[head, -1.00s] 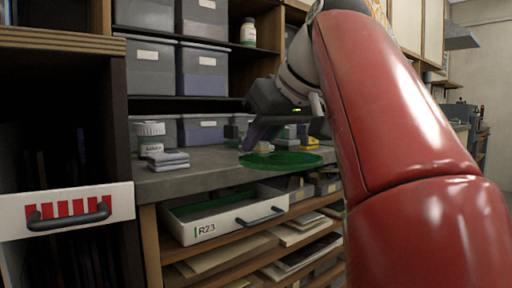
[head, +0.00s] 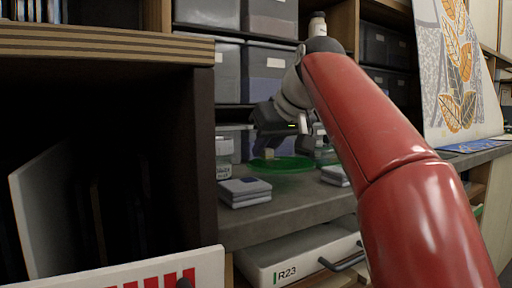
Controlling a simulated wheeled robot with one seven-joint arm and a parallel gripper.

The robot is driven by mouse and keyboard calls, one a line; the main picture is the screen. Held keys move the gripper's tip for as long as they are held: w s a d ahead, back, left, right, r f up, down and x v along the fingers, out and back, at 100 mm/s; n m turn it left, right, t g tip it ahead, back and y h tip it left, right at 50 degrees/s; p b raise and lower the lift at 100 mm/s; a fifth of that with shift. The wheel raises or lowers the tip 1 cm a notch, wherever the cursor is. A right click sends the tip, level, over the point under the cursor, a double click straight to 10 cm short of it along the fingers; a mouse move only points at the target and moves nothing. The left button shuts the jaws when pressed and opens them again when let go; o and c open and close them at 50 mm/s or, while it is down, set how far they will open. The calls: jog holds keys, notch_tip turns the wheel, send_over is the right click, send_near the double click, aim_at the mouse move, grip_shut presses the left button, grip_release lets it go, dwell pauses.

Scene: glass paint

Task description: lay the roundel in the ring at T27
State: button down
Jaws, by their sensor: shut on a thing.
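The roundel (head: 290,166) is a translucent green glass disc, held nearly flat above the grey counter. My gripper (head: 268,153) is shut on its near-left edge and points down. My red arm reaches in from the lower right and covers part of the view beyond the disc. No ring and no T27 label can be made out in the head view.
White-and-grey stacked blocks (head: 244,191) and a lidded jar (head: 224,157) stand left of the roundel on the counter (head: 285,209). Drawer R23 (head: 300,254) juts out below. A dark open cabinet (head: 110,160) is close at left, with a red-striped drawer front (head: 130,279). A leaf-patterned panel (head: 462,70) leans at right.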

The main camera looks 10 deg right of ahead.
jog(key=w, duration=0.2)
jog(key=w+a+p, duration=0.2)
jog(key=w, duration=0.1)
jog(key=shift+w+r, duration=0.1)
jog(key=shift+w, duration=0.2)
jog(key=shift+w+f, duration=0.15)
jog(key=shift+f, duration=1.7)
jog(key=c, duration=1.3)
grip_release()
jog(key=shift+f, duration=0.1)
